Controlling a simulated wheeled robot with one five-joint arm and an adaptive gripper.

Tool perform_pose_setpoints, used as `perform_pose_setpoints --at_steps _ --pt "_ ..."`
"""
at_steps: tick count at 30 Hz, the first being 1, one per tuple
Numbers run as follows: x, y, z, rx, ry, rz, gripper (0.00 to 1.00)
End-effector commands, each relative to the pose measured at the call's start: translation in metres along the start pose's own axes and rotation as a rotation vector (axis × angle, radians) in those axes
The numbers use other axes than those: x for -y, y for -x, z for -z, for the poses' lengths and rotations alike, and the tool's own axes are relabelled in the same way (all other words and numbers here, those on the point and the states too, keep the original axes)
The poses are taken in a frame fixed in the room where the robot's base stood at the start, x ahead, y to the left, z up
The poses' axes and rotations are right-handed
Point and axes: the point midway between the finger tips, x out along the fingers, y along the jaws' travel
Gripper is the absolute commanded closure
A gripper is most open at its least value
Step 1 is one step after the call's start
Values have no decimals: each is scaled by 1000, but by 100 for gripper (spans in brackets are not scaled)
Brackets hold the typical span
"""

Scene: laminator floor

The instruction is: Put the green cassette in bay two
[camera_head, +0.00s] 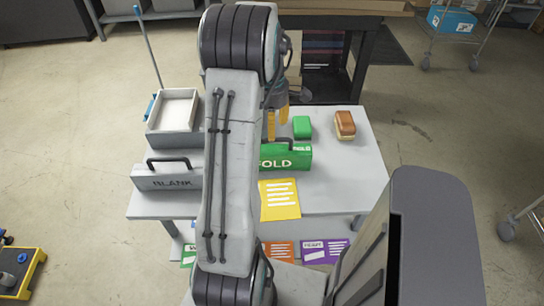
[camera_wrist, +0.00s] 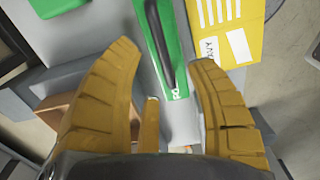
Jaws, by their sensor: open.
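The green cassette (camera_head: 296,158) with a dark handle and the word FOLD stands on the grey table, its left end hidden behind my arm. It also shows in the wrist view (camera_wrist: 172,18), with its handle running lengthwise into the space between the fingers. My gripper (camera_head: 277,122) is open with yellow fingers, just behind the cassette in the head view and partly hidden by my arm. In the wrist view my gripper (camera_wrist: 165,56) has its fingertips apart on either side of the cassette's near part. I see no grip on it. Bay two cannot be made out.
A grey BLANK cassette (camera_head: 165,180) and a white-lined tray (camera_head: 176,108) are at the left. A small green block (camera_head: 302,127) and a brown-topped block (camera_head: 345,125) stand behind the cassette. A yellow card (camera_head: 280,200) lies in front.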

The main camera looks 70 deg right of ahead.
Motion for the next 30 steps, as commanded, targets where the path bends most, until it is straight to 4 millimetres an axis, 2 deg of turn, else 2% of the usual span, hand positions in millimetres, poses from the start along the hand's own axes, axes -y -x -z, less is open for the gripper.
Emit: perform_pose_setpoints --at_steps 15,27,30 --pt "0 -51 -3 0 -3 2 49" --pt "0 -57 -3 0 -3 -1 48" --pt "0 -57 -3 0 -3 -1 57"
